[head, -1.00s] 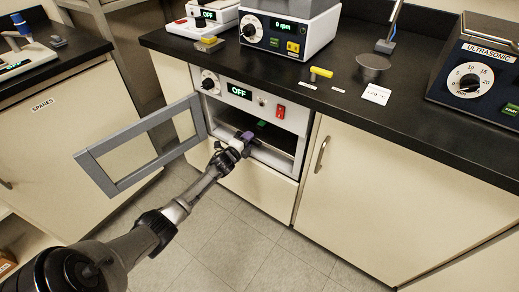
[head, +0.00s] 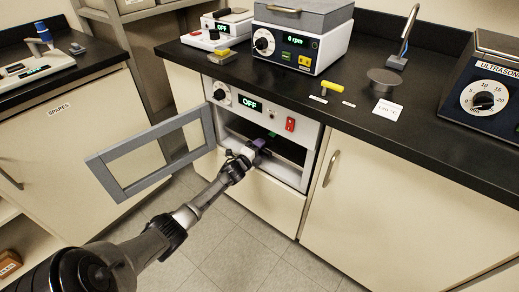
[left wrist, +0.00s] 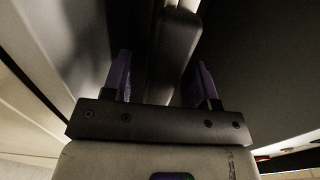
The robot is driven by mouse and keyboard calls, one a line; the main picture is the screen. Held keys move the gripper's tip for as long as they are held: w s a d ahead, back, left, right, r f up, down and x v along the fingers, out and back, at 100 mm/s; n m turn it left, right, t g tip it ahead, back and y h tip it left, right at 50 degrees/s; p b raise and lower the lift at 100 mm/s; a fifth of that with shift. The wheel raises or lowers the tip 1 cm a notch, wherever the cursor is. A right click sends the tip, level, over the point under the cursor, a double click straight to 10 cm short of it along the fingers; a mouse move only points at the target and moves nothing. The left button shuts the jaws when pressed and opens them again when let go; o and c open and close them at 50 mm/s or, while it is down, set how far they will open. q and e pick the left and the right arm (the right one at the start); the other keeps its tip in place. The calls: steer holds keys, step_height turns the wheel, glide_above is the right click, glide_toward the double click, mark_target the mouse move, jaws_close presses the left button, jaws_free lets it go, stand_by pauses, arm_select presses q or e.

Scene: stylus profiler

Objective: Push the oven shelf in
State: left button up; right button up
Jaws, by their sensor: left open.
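The oven (head: 285,108) is built in under the counter, its display reading OFF. Its grey-framed door (head: 125,188) stands wide open to the left. The oven shelf (head: 286,150) shows as a dark surface inside the opening, partly hidden by my left gripper. My left gripper (head: 259,145) is at the oven mouth, in front of the shelf. In the left wrist view, the purple fingers of the left gripper (left wrist: 162,82) are spread. A dark rounded bar shows between or beyond them; I cannot tell whether they touch it. My right gripper is out of view.
A small green item (head: 272,134) shows inside the oven. The counter above holds a yellow-handled tool (head: 330,87), a 120 °C card (head: 387,109) and an ultrasonic unit (head: 487,100). A cabinet door handle (head: 331,168) is right of the oven. The floor in front is clear.

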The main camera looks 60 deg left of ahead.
arm_select(q)
steer(key=shift+s, duration=0.15)
steer(key=shift+s+d+r+p, duration=0.1)
steer(key=shift+s+d+p, duration=0.15)
steer(key=shift+s+p, duration=0.3)
steer(key=p+v, duration=0.5)
steer(key=v, duration=0.7)
steer(key=shift+s+p, duration=0.25)
steer(key=shift+p, duration=0.15)
steer(key=shift+d, duration=0.1)
